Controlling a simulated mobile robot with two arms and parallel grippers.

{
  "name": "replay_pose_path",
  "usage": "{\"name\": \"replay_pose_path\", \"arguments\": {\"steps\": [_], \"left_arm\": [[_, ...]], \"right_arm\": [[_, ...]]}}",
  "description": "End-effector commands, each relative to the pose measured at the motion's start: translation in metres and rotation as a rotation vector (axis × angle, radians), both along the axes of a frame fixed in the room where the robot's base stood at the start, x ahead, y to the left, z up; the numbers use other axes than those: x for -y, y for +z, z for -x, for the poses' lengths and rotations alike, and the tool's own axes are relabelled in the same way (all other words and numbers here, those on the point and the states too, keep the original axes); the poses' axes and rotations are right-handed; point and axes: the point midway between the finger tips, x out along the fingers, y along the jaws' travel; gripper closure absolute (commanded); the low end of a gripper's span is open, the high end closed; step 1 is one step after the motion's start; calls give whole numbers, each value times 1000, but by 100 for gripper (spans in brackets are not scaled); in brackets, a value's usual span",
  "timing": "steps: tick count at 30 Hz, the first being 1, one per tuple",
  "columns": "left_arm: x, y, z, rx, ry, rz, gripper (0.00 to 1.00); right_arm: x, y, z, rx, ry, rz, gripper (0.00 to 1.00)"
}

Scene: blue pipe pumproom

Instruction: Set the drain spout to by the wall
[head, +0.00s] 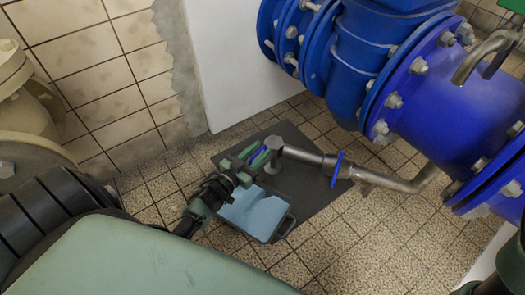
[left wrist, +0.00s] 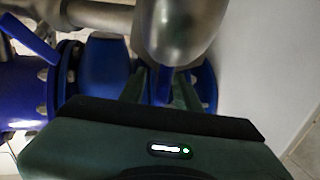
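The drain spout (head: 303,154) is a grey metal pipe that swings out from the blue pipework. In the head view its bent end (head: 275,146) hangs over the dark mat, beside the tray. The spout also shows large and close in the left wrist view (left wrist: 175,30). A slim blue piece (left wrist: 164,85) sits below it, between my fingers. My left gripper (head: 255,156) is at the spout's end, its fingers on either side of this blue piece. The fingers look apart, with a gap beside it. My right gripper is not in view.
A blue valve lever (head: 337,170) is on the spout pipe. Large blue flanged pipes (head: 430,90) fill the upper right. A white wall block (head: 235,60) stands behind.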

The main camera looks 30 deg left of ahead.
Motion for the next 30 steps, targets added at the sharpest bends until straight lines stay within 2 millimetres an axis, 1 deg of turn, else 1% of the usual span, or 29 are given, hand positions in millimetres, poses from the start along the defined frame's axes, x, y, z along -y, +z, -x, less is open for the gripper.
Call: {"name": "replay_pose_path", "arguments": {"steps": [1, 4, 13, 16, 17, 30], "left_arm": [[1, -2, -6, 2, 0, -1, 68], [2, -1, -13, 0, 0, 1, 68], [2, 0, -15, -1, 0, 1, 68], [2, 0, -15, -1, 0, 1, 95], [2, 0, -15, -1, 0, 1, 100], [2, 0, -15, -1, 0, 0, 100]], "right_arm": [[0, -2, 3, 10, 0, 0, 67], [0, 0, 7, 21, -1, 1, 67], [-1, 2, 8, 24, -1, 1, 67], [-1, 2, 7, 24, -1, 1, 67], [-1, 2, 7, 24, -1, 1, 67], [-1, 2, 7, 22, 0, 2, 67]]}}
